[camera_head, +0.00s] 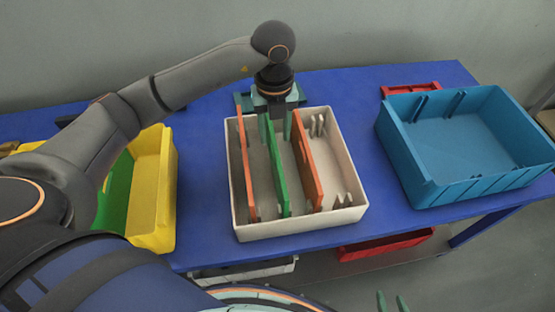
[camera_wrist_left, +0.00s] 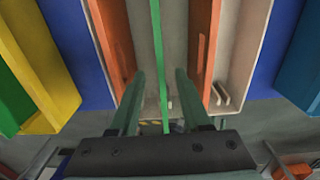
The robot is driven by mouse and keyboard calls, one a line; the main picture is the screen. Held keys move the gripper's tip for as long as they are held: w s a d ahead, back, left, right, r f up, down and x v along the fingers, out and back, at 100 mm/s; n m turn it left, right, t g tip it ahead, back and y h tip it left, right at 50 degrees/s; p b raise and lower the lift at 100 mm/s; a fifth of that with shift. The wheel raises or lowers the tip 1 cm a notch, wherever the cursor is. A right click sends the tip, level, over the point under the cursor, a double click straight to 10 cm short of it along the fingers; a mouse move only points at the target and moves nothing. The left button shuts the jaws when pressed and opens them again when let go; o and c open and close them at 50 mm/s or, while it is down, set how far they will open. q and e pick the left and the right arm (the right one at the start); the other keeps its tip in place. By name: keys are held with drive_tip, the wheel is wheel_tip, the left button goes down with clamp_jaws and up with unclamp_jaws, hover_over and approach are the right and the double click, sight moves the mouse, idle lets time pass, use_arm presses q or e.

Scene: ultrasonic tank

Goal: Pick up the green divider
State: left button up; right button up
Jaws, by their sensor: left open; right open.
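The green divider (camera_head: 276,170) stands upright in the white bin (camera_head: 300,228), between two orange dividers (camera_head: 246,170) (camera_head: 308,165). My left gripper (camera_head: 275,126) is over the far end of the green divider, pointing down. In the left wrist view, the green divider (camera_wrist_left: 159,50) runs between the two open fingers of my left gripper (camera_wrist_left: 159,88), with a gap to each side.
A yellow bin (camera_head: 160,190) with a green panel (camera_head: 116,190) inside stands at the left. A blue bin (camera_head: 470,135), empty, stands at the right. A red tray (camera_head: 410,89) lies behind it. Blue table (camera_head: 350,90) surface is clear between the bins.

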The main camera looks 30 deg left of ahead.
sight(275, 153)
use_arm(q)
wheel_tip(275, 153, down, 8)
drive_tip(key=shift+w, duration=0.1)
idle(0.4)
clamp_jaws()
drive_tip(key=shift+r, duration=0.1)
idle(1.2)
